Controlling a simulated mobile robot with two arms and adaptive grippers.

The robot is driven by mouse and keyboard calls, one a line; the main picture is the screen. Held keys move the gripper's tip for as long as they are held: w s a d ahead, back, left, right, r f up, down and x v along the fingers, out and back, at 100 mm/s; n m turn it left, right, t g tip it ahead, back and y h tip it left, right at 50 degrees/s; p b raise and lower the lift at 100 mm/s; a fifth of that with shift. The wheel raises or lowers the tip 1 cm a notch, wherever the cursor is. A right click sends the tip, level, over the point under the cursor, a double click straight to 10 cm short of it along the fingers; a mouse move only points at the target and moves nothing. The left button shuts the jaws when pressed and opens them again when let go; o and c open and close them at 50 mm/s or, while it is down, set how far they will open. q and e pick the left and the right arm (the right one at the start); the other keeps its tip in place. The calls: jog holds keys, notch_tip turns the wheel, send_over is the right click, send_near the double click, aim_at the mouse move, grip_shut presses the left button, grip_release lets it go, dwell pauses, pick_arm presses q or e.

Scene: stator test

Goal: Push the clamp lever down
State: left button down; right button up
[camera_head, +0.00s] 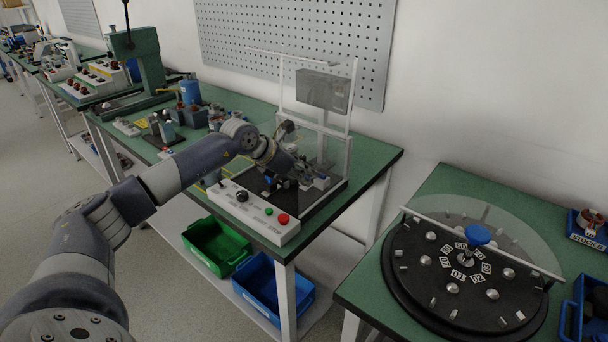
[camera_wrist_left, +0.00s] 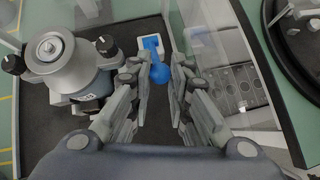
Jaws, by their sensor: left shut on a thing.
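The clamp lever (camera_wrist_left: 160,74) is blue with a round ball end and shows in the left wrist view, rising from a small white block (camera_wrist_left: 139,47). My left gripper (camera_wrist_left: 161,82) has its two fingers on either side of the lever's ball and is shut on it. In the head view my left gripper (camera_head: 300,176) reaches into the test fixture, and its fingers and the lever are too small and dark there to tell apart. The lever's exact tilt cannot be told. My right gripper is not in view.
A grey round unit with black knobs (camera_wrist_left: 66,66) stands left of the lever. A clear-panelled frame (camera_head: 352,100) surrounds the fixture. A control box (camera_head: 254,213) with a red button is at the front edge. A round dial table (camera_head: 400,270) stands to the right.

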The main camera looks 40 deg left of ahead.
pick_arm(q)
jog(key=shift+s+d+f, duration=0.1)
jog(key=shift+s+f, duration=0.15)
jog(key=shift+f, duration=0.3)
jog(key=shift+s+f, duration=0.2)
jog(key=shift+f, duration=0.35)
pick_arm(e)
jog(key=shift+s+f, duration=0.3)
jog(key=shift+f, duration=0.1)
pick_arm(q)
jog(key=c, duration=1.7)
grip_release()
jog(key=shift+a, duration=0.25)
jog(key=shift+s+r, duration=0.15)
jog(key=shift+r, duration=0.25)
jog(key=v, duration=1.1)
jog(key=shift+a, duration=0.2)
